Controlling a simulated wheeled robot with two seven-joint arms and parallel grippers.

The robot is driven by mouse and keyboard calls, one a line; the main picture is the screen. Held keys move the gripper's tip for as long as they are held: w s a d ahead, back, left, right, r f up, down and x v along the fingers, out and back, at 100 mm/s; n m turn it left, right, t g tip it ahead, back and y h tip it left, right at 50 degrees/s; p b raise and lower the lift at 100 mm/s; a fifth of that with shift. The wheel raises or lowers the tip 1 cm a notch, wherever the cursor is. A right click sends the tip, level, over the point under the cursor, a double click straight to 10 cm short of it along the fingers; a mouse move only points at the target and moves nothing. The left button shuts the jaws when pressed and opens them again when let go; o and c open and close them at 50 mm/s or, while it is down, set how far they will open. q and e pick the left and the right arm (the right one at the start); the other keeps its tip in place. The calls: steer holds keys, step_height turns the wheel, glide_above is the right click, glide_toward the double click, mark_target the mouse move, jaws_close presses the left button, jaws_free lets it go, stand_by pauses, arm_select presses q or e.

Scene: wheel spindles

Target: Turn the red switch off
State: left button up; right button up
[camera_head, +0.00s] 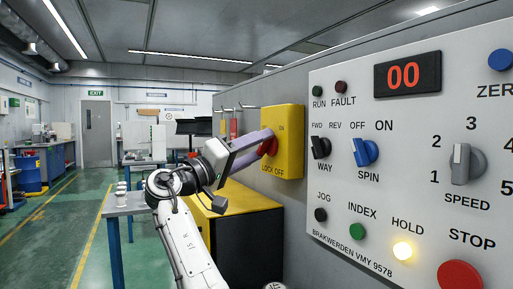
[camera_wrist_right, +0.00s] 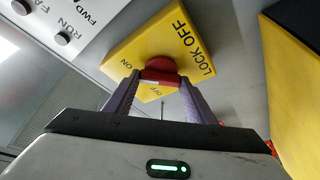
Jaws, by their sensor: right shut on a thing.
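The red switch (camera_head: 271,148) is a red handle on the front of a yellow box (camera_head: 291,112) marked LOCK OFF, mounted on the grey wall. My right gripper (camera_head: 262,144) reaches it from the left, with its purple fingers closed on the handle. In the right wrist view the red handle (camera_wrist_right: 160,66) sits between the tips of my right gripper (camera_wrist_right: 159,80), in front of the yellow box (camera_wrist_right: 128,42). The words ON and OFF show beside the handle, but its exact setting is partly hidden by the fingers. My left gripper is out of view.
A grey control panel (camera_head: 340,200) with knobs, buttons and a red 00 display (camera_head: 404,75) stands close on the right. A yellow-topped dark cabinet (camera_head: 236,204) is below the box. A grey table (camera_head: 128,204) with small white items stands left of my arm. Green floor is clear further left.

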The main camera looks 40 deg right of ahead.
steer(key=shift+r+n+t+y+p, duration=0.2)
steer(key=shift+n+t+y+p, duration=0.15)
steer(key=shift+n+p, duration=0.55)
steer(key=n+y+p, duration=0.1)
steer(key=n+p, duration=0.3)
steer(key=p, duration=0.3)
steer(key=n+y+p, duration=0.2)
steer(key=n+p, duration=0.2)
steer(key=p, duration=0.2)
steer(key=n+y+p, duration=0.2)
steer(key=n+p, duration=0.3)
steer(key=p, duration=0.2)
steer(key=shift+r+p, duration=0.2)
steer(key=shift+p, duration=0.1)
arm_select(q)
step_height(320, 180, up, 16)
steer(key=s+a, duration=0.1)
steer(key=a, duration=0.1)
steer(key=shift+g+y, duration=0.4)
arm_select(e)
steer(key=shift+n+y, duration=0.35)
steer(key=shift+n, duration=0.65)
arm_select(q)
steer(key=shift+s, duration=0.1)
arm_select(e)
steer(key=shift+g, duration=0.45)
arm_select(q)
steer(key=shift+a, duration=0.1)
arm_select(e)
steer(key=o, duration=1)
